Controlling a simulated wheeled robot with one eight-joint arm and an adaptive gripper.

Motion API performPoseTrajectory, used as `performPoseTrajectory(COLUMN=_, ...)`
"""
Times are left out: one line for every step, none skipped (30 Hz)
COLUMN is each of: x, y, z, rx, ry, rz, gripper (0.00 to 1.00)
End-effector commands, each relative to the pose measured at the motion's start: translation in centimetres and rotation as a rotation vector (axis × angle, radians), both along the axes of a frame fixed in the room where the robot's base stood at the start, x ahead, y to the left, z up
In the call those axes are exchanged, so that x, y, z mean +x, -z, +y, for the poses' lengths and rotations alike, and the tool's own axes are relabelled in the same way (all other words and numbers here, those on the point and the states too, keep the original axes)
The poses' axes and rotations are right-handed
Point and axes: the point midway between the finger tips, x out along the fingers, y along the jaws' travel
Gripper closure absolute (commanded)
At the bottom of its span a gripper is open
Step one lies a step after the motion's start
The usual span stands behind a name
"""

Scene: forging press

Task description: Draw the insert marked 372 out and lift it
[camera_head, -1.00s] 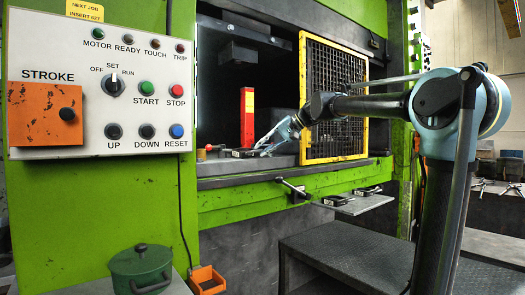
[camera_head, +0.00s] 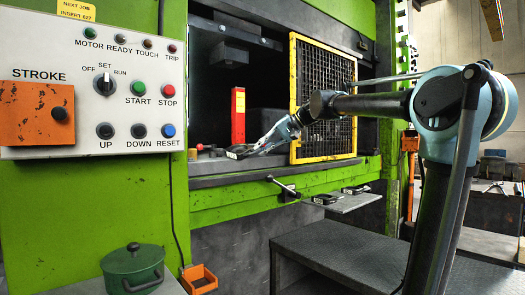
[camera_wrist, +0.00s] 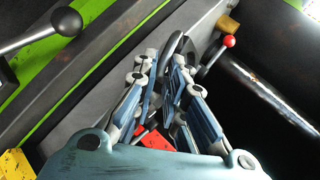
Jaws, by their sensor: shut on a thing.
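My gripper (camera_head: 254,146) is at the front of the press opening, left of the yellow mesh guard. It is shut on a dark insert (camera_head: 239,152) with a pale mark, too small to read. The insert is over the front part of the press bed (camera_head: 222,167); I cannot tell whether it still touches it. In the wrist view my fingers (camera_wrist: 173,75) close around a dark rounded part (camera_wrist: 174,44), probably the insert's handle. The fingers hide much of it.
The mesh guard (camera_head: 294,100) stands close on the right. A red upright block (camera_head: 238,115) is behind my gripper. A red-knobbed lever (camera_wrist: 229,41) is near my fingertips. A clamp handle (camera_head: 285,187) sticks out below, and a small shelf (camera_head: 350,202) carries dark pieces.

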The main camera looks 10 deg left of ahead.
Motion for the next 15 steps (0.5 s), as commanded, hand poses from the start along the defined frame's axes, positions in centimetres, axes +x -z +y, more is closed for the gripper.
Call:
performPoseTrajectory(x=0.07, y=0.05, z=-0.05, rx=-0.002, ry=0.001, rz=-0.002, gripper=1.00)
performPoseTrajectory(x=0.08, y=0.05, z=-0.07, rx=-0.002, ry=0.001, rz=-0.002, gripper=1.00)
performPoseTrajectory(x=0.11, y=0.05, z=-0.08, rx=-0.002, ry=0.001, rz=-0.002, gripper=1.00)
performPoseTrajectory(x=0.16, y=0.05, z=-0.09, rx=-0.001, ry=0.001, rz=-0.002, gripper=1.00)
performPoseTrajectory(x=0.20, y=0.05, z=-0.12, rx=-0.001, ry=0.001, rz=-0.002, gripper=1.00)
performPoseTrajectory(x=0.27, y=0.05, z=-0.16, rx=-0.001, ry=0.001, rz=-0.002, gripper=1.00)
performPoseTrajectory(x=0.33, y=0.05, z=-0.20, rx=-0.001, ry=0.001, rz=-0.002, gripper=1.00)
performPoseTrajectory(x=0.41, y=0.06, z=-0.25, rx=-0.001, ry=0.001, rz=-0.002, gripper=1.00)
performPoseTrajectory(x=0.51, y=0.06, z=-0.32, rx=-0.001, ry=0.001, rz=-0.002, gripper=1.00)
performPoseTrajectory(x=0.59, y=0.06, z=-0.38, rx=-0.002, ry=0.001, rz=-0.002, gripper=1.00)
performPoseTrajectory(x=0.66, y=0.07, z=-0.44, rx=-0.002, ry=0.001, rz=-0.002, gripper=1.00)
performPoseTrajectory(x=0.77, y=0.08, z=-0.51, rx=-0.002, ry=0.001, rz=-0.002, gripper=1.00)
performPoseTrajectory(x=0.82, y=0.08, z=-0.56, rx=-0.002, ry=0.000, rz=-0.002, gripper=1.00)
performPoseTrajectory(x=0.88, y=0.07, z=-0.60, rx=-0.002, ry=0.000, rz=-0.002, gripper=1.00)
performPoseTrajectory(x=0.91, y=0.08, z=-0.62, rx=-0.003, ry=0.000, rz=-0.003, gripper=1.00)
